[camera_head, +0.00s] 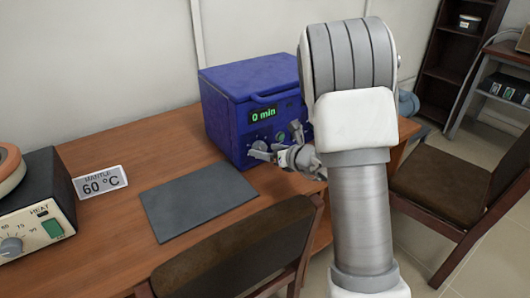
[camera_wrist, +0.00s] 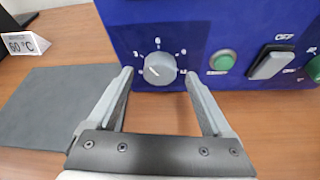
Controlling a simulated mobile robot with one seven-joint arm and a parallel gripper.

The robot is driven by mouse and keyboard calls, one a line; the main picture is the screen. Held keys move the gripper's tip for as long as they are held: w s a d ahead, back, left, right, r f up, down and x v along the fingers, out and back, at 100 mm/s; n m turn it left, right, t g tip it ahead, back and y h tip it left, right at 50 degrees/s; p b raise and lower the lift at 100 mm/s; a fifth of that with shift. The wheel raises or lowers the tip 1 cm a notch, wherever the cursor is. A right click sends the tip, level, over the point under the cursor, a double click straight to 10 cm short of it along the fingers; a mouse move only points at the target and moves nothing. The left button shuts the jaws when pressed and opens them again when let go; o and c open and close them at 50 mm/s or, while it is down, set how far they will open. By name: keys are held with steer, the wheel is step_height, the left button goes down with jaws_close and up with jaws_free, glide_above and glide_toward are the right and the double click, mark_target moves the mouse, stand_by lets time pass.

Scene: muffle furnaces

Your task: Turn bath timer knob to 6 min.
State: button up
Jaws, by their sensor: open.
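The bath (camera_head: 227,115) is a blue box with a lid on the wooden table, and its display (camera_head: 263,113) reads 0 min. Its timer knob (camera_wrist: 160,69) is a grey dial on the front panel with small marks around it, too blurred to read. A pale pointer line on the knob points to the upper left. My gripper (camera_wrist: 159,80) is open, with one finger on each side of the knob and apart from it in the picture; whether a fingertip touches the panel I cannot tell. In the head view my gripper (camera_head: 268,150) is in front of the lower panel and partly hides the knob.
A green button (camera_wrist: 222,60) and a grey rocker switch (camera_wrist: 271,62) are right of the knob. A dark mat (camera_head: 197,198) lies before the bath. A heater (camera_head: 38,205) and a 60 °C sign (camera_head: 101,182) stand left.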

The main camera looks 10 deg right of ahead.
steer(key=shift+w+a+f, duration=0.2)
steer(key=shift+w+a, duration=0.05)
steer(key=shift+w, duration=0.2)
jaws_close()
steer(key=shift+d, duration=0.1)
steer(key=shift+d+r+m+y+p, duration=0.1)
steer(key=shift+d+m+y+p, duration=0.05)
steer(key=shift+m+y+p, duration=0.8)
steer(key=shift+w+m+g+y+p, duration=0.1)
steer(key=shift+m+g+y+p, duration=0.3)
steer(key=shift+m+p, duration=0.65)
